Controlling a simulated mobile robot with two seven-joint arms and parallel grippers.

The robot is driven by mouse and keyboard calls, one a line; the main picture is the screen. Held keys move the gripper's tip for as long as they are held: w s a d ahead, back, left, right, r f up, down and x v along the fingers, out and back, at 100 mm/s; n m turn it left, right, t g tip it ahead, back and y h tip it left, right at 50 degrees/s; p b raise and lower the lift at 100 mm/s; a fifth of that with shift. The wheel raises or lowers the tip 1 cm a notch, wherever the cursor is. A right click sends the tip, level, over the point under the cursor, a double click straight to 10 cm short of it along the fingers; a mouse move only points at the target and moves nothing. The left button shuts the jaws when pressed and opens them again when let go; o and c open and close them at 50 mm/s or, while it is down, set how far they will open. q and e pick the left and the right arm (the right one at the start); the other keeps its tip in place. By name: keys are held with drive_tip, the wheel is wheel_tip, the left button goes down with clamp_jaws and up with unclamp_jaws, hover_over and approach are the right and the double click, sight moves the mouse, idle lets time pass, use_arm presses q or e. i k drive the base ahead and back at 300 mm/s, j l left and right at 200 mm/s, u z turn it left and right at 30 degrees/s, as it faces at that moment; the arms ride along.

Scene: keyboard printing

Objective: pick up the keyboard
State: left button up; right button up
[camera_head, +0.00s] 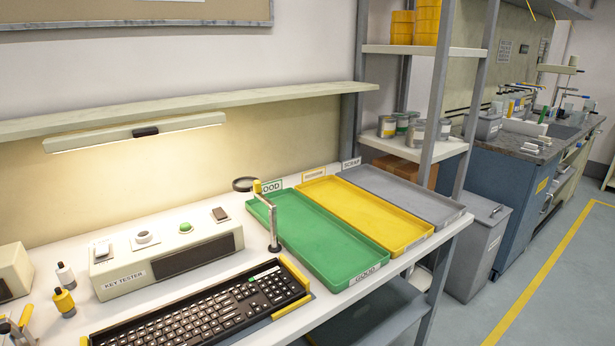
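A black keyboard (205,314) lies at the front of the white workbench, in the lower middle of the head view. It sits at a slant in a dark holder with yellow pieces at its right end (291,307) and left end. Its near left part is cut off by the bottom edge of the picture. Neither of my grippers shows in this view, and nothing is seen touching the keyboard.
Behind the keyboard stands a key tester box (168,256). A magnifier on a stand (271,215) rises near the keyboard's right end. Green (316,240), yellow (372,216) and grey (408,192) trays lie to the right. Small bottles (64,301) stand at left.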

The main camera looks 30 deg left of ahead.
sight(209, 315)
drive_tip(key=u, duration=1.15)
